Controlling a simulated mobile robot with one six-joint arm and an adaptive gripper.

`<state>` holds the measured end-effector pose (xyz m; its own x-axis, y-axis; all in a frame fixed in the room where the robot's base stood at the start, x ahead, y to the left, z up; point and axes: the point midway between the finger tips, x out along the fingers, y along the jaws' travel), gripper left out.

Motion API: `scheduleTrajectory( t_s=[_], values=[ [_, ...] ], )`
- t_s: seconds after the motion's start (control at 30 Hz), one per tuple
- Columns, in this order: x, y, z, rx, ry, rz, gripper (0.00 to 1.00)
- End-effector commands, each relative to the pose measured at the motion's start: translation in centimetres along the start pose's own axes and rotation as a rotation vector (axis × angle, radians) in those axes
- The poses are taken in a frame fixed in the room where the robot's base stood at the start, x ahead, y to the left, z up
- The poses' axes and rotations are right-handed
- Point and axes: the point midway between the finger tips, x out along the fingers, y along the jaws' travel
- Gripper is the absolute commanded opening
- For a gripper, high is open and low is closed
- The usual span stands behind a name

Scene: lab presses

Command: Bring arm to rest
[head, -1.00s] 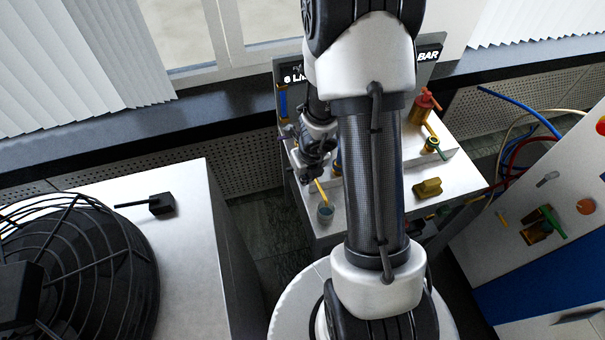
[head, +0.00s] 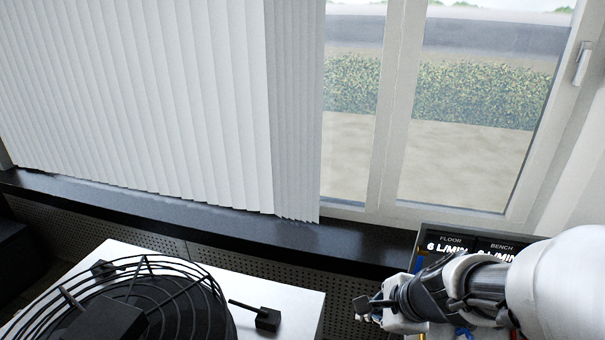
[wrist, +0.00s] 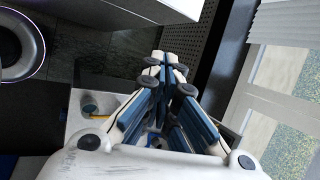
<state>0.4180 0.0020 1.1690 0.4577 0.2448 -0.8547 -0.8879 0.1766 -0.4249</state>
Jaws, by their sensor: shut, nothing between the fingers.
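My gripper (head: 368,307) is at the lower right of the head view, pointing left in front of the bench panel. In the wrist view its blue-and-white fingers (wrist: 167,66) meet at the tips, shut with nothing between them. My arm reaches in from the right edge of the head view and hides most of the bench behind it.
A small black lever device (head: 266,318) is on that cabinet. A display panel (head: 450,243) reads FLOOR and BENCH. A dark sill (head: 190,220) runs below blinds and window.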

Motion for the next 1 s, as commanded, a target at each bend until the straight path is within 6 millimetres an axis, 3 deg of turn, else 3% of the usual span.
scheduleTrajectory(
  t_s=[0.1,0.2,0.4,0.5,0.7,1.0],
  values=[
    [-3.4,2.7,3.2,-0.446,-0.025,0.017,0.00],
    [-6.1,5.7,4.2,-0.811,-0.013,0.049,0.00],
    [-10.3,11.0,3.0,-1.410,0.071,0.150,0.00],
    [-11.6,12.5,1.8,-1.592,0.116,0.202,0.00],
    [-12.8,13.5,0.6,-1.733,0.159,0.255,0.00],
    [-12.9,13.5,0.6,-1.734,0.159,0.256,0.00]
  ],
)
